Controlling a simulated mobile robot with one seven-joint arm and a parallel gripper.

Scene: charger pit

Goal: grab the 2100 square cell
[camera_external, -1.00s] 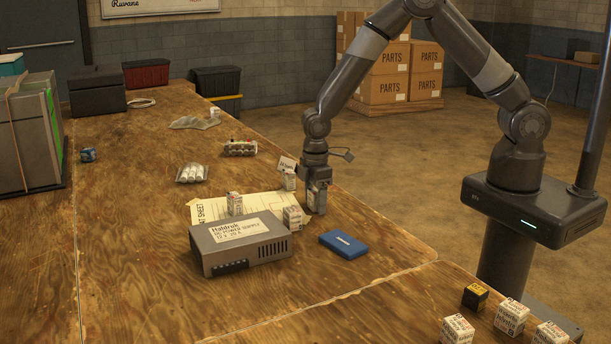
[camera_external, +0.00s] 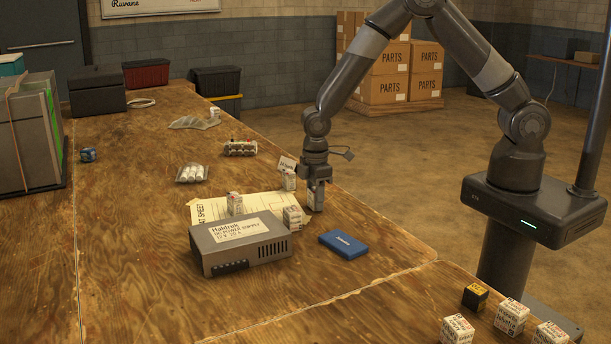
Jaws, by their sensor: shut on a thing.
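Small white square cells stand around the paper sheet (camera_external: 268,205). One cell (camera_external: 235,203) stands behind the power supply, one (camera_external: 293,216) at its right rear corner, and one (camera_external: 289,181) at the back by a small white tag (camera_external: 287,164). My gripper (camera_external: 316,205) points straight down at the sheet's right edge, just right of these cells. Its fingers are shut on a small pale cell, mostly hidden between them, at table level. The labels are too small to read, so I cannot tell which cell is the 2100.
A grey power supply (camera_external: 240,246) and a blue flat box (camera_external: 343,244) lie in front of my gripper. Several more boxed cells (camera_external: 511,316) stand at the front right. Wrapped white cells (camera_external: 191,173) lie left. The table's right edge is close to my gripper.

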